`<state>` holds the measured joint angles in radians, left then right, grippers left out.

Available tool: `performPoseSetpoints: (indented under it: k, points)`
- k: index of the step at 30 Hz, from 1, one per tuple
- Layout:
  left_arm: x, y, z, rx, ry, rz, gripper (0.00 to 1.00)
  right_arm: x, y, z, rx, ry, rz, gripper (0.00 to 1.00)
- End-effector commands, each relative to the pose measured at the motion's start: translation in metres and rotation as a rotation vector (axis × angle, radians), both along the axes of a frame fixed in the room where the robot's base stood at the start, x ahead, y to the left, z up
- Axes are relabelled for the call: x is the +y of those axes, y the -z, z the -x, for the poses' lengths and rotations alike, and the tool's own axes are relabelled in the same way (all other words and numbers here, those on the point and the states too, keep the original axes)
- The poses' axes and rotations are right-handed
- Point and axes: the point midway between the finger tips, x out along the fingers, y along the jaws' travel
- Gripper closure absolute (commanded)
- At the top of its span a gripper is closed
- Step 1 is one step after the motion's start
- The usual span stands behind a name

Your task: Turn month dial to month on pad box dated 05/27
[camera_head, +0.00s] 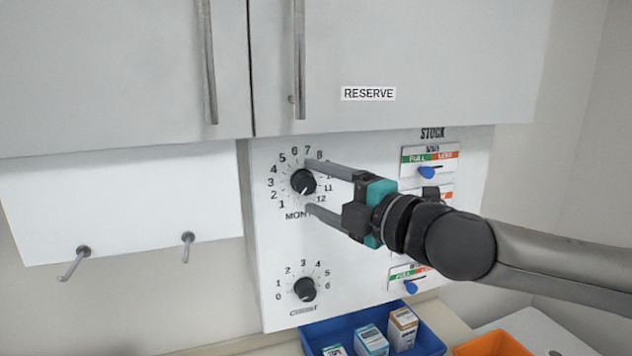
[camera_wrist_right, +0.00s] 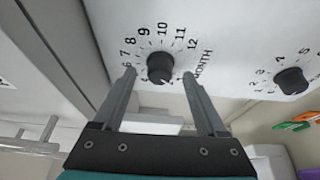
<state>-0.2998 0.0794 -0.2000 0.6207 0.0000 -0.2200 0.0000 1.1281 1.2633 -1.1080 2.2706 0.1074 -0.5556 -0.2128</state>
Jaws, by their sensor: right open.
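The black month dial (camera_head: 303,181) is on the white panel, ringed by numbers, with "MONTH" below it partly covered. Its pale pointer mark is at its lower side, seemingly toward 1. My right gripper (camera_head: 308,186) is open, its upper and lower fingertips on either side of the dial with gaps visible. In the right wrist view, the dial (camera_wrist_right: 160,67) sits between the open fingers of the gripper (camera_wrist_right: 159,73). Small boxes stand in a blue bin (camera_head: 340,327): a blue-white one (camera_head: 371,341), an orange-white one (camera_head: 403,328), and one cut off. Their dates are unreadable.
A second dial (camera_head: 305,289) numbered 0 to 6 is below. Stock sliders with blue knobs (camera_head: 427,172) are at right, partly behind my arm. A cabinet (camera_head: 400,60) marked RESERVE hangs above. Hooks (camera_head: 75,262) are at left; an orange bin (camera_head: 495,345) is bottom right.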

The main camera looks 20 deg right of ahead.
Motion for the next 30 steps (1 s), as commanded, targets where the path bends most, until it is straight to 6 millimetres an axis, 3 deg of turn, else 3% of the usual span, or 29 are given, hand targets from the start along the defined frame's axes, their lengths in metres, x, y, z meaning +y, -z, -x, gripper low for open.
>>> performPoseSetpoints:
  k: [14,30]
  points:
    - [0.0001,-0.0023,0.0003,0.001,0.0,0.0,0.0,0.0037,0.0003,-0.0081,0.0,0.001,0.002,0.27]
    - [0.0002,-0.0023,0.0006,0.001,0.0,0.0,0.0,0.0037,0.0004,-0.0078,0.0,0.001,0.002,0.87]
